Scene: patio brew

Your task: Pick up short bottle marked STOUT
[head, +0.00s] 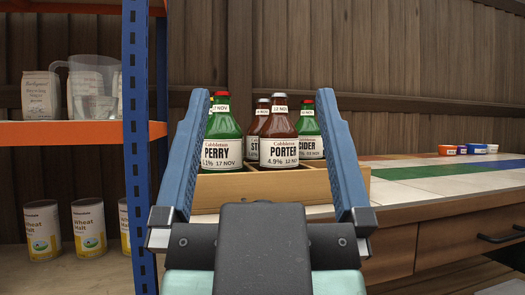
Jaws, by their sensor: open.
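In the head view a brown bottle labelled "ST..." (252,150) stands in a wooden crate (215,190), behind and left of the brown PORTER bottle (281,128). The PORTER bottle hides most of its label and body. A green PERRY bottle (222,135) stands front left and a green CIDER bottle (311,141) stands at the right, partly hidden by a finger. My gripper (262,97) is open and empty, its two blue fingers spread in front of the crate. It appears to touch no bottle.
A blue shelf post (136,140) with orange shelves stands close at the left. A clear jug (95,88) and wheat malt cans (89,226) sit on the shelves. The tiled counter (420,185) is clear right of the crate, with small coloured cups (477,148) farther back.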

